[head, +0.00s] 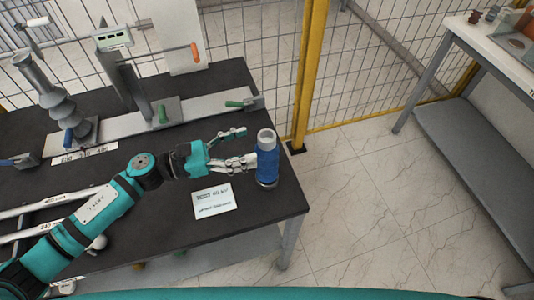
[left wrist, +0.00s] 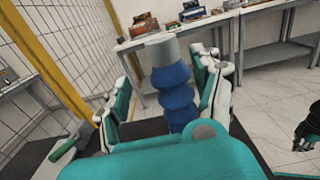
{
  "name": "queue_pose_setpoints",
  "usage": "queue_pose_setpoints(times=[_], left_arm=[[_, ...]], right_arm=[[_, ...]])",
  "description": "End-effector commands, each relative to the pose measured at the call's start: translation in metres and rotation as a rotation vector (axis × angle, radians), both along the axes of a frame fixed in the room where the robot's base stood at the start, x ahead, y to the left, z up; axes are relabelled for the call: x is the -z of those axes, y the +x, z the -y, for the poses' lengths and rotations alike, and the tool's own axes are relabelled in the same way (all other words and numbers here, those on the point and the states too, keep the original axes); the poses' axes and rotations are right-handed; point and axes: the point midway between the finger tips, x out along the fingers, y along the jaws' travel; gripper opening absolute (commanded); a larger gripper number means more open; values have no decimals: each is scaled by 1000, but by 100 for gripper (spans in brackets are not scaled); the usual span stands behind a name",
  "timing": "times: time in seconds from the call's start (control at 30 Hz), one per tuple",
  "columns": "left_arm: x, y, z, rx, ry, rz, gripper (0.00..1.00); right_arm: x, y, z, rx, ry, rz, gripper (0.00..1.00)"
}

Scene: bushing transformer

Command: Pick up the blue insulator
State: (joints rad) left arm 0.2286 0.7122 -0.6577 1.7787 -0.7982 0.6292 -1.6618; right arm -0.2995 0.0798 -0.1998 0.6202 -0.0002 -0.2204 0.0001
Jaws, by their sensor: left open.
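The blue insulator (head: 267,160) stands upright near the right end of the dark table, with a light grey cap and a ribbed blue body. My left gripper (head: 249,146) is open beside it, its fingers reaching toward it from the left. In the left wrist view the insulator (left wrist: 174,88) shows between the two open fingers, its lower part hidden by the gripper's teal body. I cannot tell if a finger touches it. A dark and teal part at the right edge of the left wrist view looks like my right gripper (left wrist: 307,132); its fingers are not clear.
A white label card (head: 214,200) lies on the dark table (head: 247,214) near the insulator. A fixture plate (head: 190,115) with clamps and a grey ribbed part (head: 62,105) fill the back. A yellow post (head: 309,70) and mesh fence stand behind.

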Motion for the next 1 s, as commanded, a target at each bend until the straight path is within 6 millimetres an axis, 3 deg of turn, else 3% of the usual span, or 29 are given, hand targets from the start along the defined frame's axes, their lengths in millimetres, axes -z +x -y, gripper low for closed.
queue_pose_setpoints(times=[0.17,0.37,0.53,0.8,1.0], left_arm=[[-3,2,10,1,0,0,66],[-14,4,38,1,-1,-1,66],[-9,10,56,1,0,0,66],[-6,11,58,0,1,0,66],[-6,11,58,0,1,0,40]], right_arm=[[-9,-1,0,0,0,-1,0],[-37,0,0,0,1,-1,0],[-42,0,-1,0,1,0,0],[-41,0,-1,0,1,0,0],[-41,0,-1,0,1,0,0]])
